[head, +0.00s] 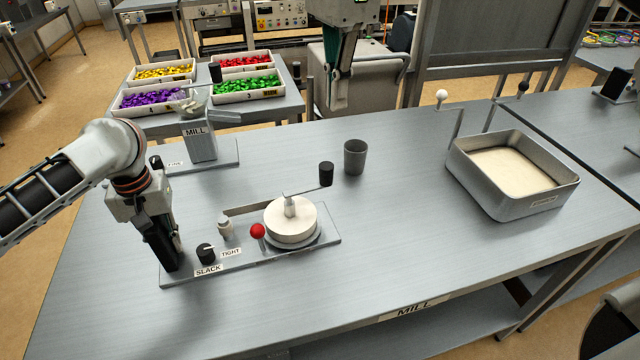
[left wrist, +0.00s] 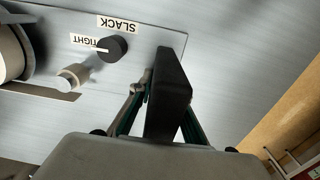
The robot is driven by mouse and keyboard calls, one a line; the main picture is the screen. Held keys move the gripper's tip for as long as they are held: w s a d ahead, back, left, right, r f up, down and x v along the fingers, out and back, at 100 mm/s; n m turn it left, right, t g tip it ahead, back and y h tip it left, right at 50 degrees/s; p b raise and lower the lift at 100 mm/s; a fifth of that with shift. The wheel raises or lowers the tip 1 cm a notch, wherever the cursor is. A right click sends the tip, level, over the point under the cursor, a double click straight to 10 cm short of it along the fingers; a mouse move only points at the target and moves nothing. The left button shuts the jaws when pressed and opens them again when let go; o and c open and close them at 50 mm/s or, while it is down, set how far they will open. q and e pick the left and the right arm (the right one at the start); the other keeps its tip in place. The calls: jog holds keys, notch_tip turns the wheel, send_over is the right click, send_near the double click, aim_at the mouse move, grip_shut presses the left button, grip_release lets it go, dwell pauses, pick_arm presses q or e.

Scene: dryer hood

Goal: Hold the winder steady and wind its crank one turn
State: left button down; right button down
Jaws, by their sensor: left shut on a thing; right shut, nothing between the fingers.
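The winder's flat grey base (head: 325,235) lies on the bench, with a white drum (head: 291,222) on it. Its crank runs from the drum's hub toward the far right and ends in an upright black handle (head: 326,174). A red ball (head: 257,231) stands beside the drum. The black knob (head: 206,253) has its white mark toward TIGHT, which also shows in the left wrist view (left wrist: 113,48). My left gripper (head: 165,245) is shut on a black upright grip (left wrist: 170,95) at the base's left end. My right gripper (head: 340,85) is shut and empty, above the bench's far edge, apart from the crank.
A grey cup (head: 355,157) stands just beyond the crank handle. A mill (head: 200,143) stands at the back left. A metal pan (head: 515,205) with pale contents is at right. The bench front is clear. Trays of coloured pieces (head: 245,85) sit on another table behind.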

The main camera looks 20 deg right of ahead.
pick_arm(q)
jog(key=shift+s+f, duration=0.1)
jog(key=c, duration=1.8)
grip_release()
notch_tip(320, 180, up, 11)
jog(key=shift+r, duration=0.55)
